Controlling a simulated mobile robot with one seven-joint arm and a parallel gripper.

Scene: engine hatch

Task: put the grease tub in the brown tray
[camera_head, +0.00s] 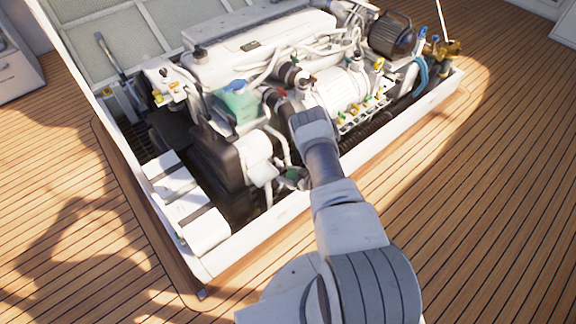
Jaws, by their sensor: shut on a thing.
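My arm reaches up the middle of the picture into the open engine hatch (240,237). Its far visible link ends in front of the engine. My gripper's fingers do not show; they are hidden behind my arm or among the engine parts. I cannot make out the grease tub or the brown tray for certain. A small green thing shows low in the hatch, just left of my arm, but it is too small and partly covered to name.
The white engine (262,48) fills the hatch, with a teal tank (238,104), hoses and coloured valves. A raised white rim surrounds it. White boxes (178,190) stand at the left. A raised lid (108,38) stands behind. The plank deck (470,200) at the right is clear.

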